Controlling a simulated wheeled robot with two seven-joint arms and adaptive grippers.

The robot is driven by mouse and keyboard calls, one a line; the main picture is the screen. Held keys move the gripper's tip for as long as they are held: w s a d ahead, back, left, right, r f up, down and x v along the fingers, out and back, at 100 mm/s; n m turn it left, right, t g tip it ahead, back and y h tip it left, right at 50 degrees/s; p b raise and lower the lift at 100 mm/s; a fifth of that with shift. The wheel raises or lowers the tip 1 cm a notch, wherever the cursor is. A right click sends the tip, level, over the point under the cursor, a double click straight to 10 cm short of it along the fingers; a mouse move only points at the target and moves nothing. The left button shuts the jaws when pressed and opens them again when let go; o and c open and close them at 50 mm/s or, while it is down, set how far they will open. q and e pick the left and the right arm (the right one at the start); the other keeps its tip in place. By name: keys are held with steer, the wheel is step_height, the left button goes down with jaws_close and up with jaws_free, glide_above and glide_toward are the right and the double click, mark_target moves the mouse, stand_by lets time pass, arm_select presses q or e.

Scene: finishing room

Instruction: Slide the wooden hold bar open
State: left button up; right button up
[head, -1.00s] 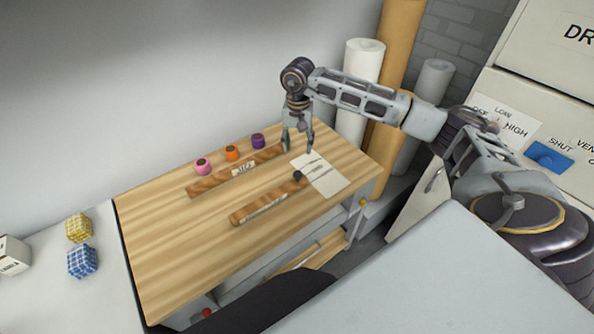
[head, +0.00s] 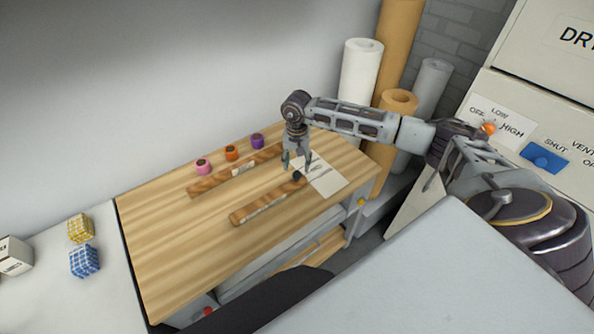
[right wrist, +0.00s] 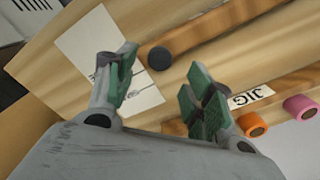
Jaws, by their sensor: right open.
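A wooden bar (head: 262,203) with a pale label strip lies on the workbench (head: 165,250), nearer its front edge. A dark round knob (head: 298,176) is at its right end. In the right wrist view the bar (right wrist: 232,34) runs off to the upper right from the knob (right wrist: 159,58). My right gripper (head: 297,165) points down, open and empty, close above the knob. In the right wrist view the knob shows just beyond the gap between the open fingers (right wrist: 158,78); contact cannot be seen. My left gripper is not in view.
A second wooden bar (head: 214,182), labelled JIG (right wrist: 249,97), lies behind, with pink (head: 203,167), orange (head: 232,153) and purple (head: 257,141) spools beyond. A paper sheet (head: 328,178) lies right of the knob. Upright rolls (head: 361,78) stand behind. The bench's left part is clear.

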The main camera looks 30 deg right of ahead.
mark_target(297, 174)
steer(key=shift+f+p, duration=0.35)
steer(key=shift+f, duration=2.25)
jaws_close()
